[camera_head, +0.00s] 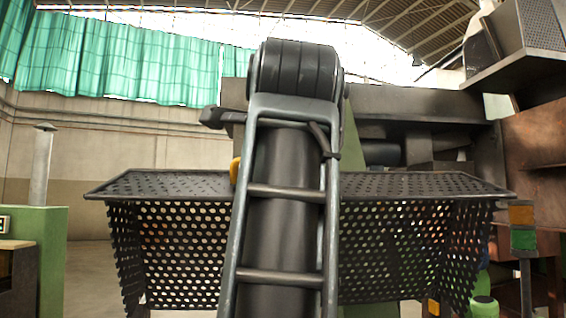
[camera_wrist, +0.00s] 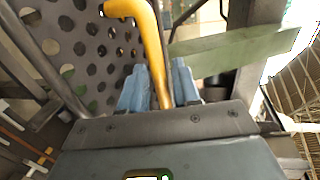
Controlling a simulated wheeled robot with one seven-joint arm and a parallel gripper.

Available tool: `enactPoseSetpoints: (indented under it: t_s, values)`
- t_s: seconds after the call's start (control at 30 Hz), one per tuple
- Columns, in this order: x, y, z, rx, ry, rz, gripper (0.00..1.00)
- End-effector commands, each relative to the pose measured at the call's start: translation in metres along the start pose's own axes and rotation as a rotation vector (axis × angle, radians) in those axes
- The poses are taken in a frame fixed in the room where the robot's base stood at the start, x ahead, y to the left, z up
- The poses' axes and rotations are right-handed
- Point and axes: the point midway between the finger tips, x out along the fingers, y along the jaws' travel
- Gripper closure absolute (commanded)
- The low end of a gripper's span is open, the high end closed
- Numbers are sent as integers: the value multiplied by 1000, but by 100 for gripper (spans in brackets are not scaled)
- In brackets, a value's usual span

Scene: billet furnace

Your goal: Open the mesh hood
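The mesh hood (camera_head: 185,250) is a dark perforated metal cover across the middle of the head view. Its top panel lies about level and its front panel hangs down, so it looks closed. My arm hides its centre. In the wrist view its perforated panel (camera_wrist: 88,45) fills the upper left. A yellow handle (camera_wrist: 152,45) bends down between the two blue fingers of my gripper (camera_wrist: 161,75). The fingers sit close on both sides of the bar and appear shut on it. In the head view only a bit of the yellow handle (camera_head: 235,170) shows beside my arm, and the gripper is hidden.
Dark machinery (camera_head: 410,110) stands behind the hood. A rusty cabinet (camera_head: 535,150) and a hanging dark box (camera_head: 530,50) are at the right. A green cabinet (camera_head: 50,245) is at the left, with clear floor between it and the hood.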

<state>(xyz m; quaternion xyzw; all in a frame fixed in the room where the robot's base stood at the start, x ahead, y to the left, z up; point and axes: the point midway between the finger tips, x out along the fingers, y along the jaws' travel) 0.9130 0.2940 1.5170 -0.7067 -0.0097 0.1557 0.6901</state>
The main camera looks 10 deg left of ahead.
Motion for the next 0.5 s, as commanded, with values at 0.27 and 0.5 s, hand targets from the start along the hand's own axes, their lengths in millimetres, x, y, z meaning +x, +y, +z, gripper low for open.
enactPoseSetpoints:
  t_s: [0.27,0.5]
  values:
    - [-8,-36,0,2,-2,-2,64]
    - [-33,-61,-40,3,2,-3,64]
